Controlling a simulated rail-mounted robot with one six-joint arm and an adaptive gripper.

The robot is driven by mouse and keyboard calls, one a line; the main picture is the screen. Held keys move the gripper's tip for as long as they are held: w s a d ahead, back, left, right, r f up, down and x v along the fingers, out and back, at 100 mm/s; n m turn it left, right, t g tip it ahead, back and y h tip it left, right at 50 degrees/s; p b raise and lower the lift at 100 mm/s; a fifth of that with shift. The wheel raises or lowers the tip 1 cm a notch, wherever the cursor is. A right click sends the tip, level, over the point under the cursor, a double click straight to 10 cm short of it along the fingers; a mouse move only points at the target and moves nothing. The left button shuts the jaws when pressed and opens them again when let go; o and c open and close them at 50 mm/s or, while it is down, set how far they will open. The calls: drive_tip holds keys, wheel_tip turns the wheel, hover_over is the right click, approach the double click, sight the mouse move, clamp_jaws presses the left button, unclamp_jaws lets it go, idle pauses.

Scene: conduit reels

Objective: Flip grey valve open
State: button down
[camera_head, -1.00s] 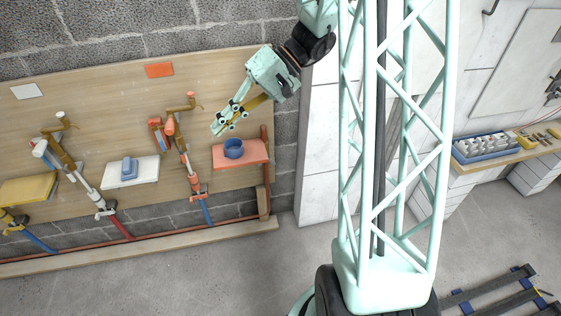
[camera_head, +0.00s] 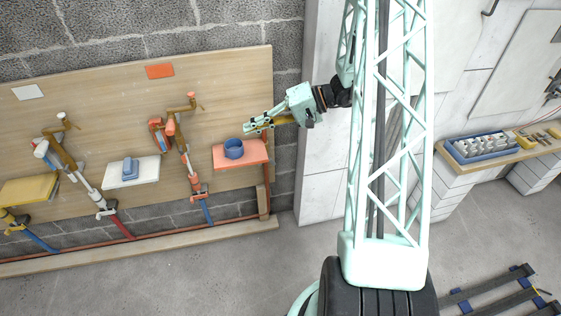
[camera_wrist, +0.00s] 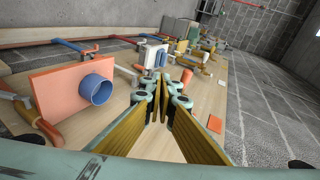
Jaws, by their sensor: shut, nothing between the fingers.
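A pale grey valve (camera_head: 105,208) sits low on the wooden board, on a light pipe joined to a red hose, left of the orange valve (camera_head: 197,190). I cannot tell from here whether its handle stands open or closed. My gripper (camera_head: 250,127) is shut and empty, just above the blue cup (camera_head: 234,148) on the orange shelf (camera_head: 255,153), well to the right of the grey valve. In the wrist view my gripper (camera_wrist: 172,90) points along the board with its fingertips together. The grey valve cannot be made out clearly there.
A white shelf (camera_head: 145,175) with a blue object (camera_head: 130,168) and a yellow shelf (camera_head: 25,192) stick out from the board (camera_head: 220,85). Pipes with brown and orange fittings (camera_head: 172,124) stand between the shelves. The floor (camera_head: 180,275) in front is clear.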

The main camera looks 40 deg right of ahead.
drive_tip(key=s+d+f+m+t+h, duration=0.2)
drive_tip(key=d+f, duration=0.5)
drive_tip(key=f, duration=0.2)
drive_tip(key=s+d+f+m+t+h+p, duration=0.1)
drive_tip(key=s+d+f+m+t+h, duration=0.1)
drive_tip(key=d+f, duration=0.6)
drive_tip(key=s+d+f+m+t+h, duration=0.1)
drive_tip(key=s+d+f+h, duration=0.1)
drive_tip(key=d+f, duration=0.6)
wheel_tip(320, 180, down, 2)
drive_tip(key=shift+f+m+t+h, duration=0.25)
drive_tip(key=shift+m+t+h, duration=0.15)
drive_tip(key=shift+h, duration=0.1)
drive_tip(key=shift+w, duration=0.1)
drive_tip(key=b, duration=0.1)
approach(272, 162)
drive_tip(key=shift+w+d, duration=1.55)
drive_tip(key=shift+w, duration=1.15)
drive_tip(key=shift+w+a+f+b, duration=0.15)
drive_tip(key=shift+w+a+f, duration=0.15)
drive_tip(key=shift+a+f, duration=0.3)
drive_tip(key=shift+w+a+f+b, duration=0.15)
drive_tip(key=shift+w+a+f, duration=0.15)
drive_tip(key=shift+a+f, duration=0.25)
